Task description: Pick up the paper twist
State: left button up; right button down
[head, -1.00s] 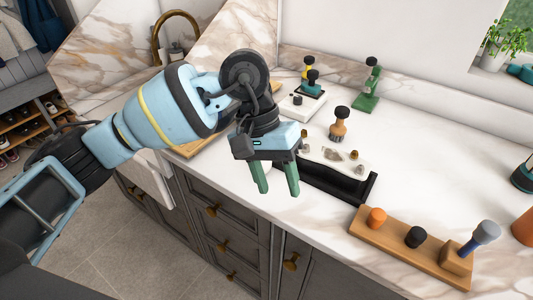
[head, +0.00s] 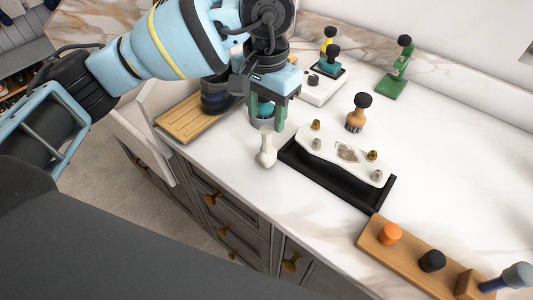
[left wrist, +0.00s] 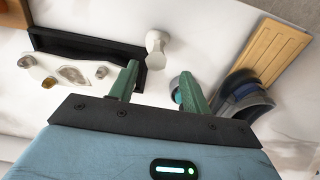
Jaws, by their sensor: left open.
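A small white piece with a round end and a narrower, flared end looks like the paper twist (head: 266,150). It is on the marble counter, left of the black tray. My left gripper (head: 265,120) has green fingers, open and empty, near the white piece and above the counter. In the left wrist view the white piece (left wrist: 157,45) shows just beyond the gap between the fingertips (left wrist: 159,72), apart from them. A teal-and-grey round item (left wrist: 176,90) is partly hidden by one finger. My right gripper is not in view.
A black tray (head: 330,180) with a white plate (head: 327,150) holding small metal knobs is close by. A wooden board (head: 190,118) and dark blue cup (head: 218,98) are on the other side. A wooden block (head: 408,248) with knobs is at right.

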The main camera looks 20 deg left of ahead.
aim_at(267, 129)
pick_arm(q)
jog(key=shift+s+f, duration=0.25)
jog(key=shift+f, duration=0.25)
notch_tip(267, 129, down, 3)
jog(key=shift+s+d+f+p, duration=0.15)
jog(key=shift+p, duration=0.4)
jog(key=shift+f, duration=0.45)
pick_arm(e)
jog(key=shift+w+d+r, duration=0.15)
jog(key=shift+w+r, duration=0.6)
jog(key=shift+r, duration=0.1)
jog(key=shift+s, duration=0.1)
pick_arm(q)
jog(key=c, duration=0.9)
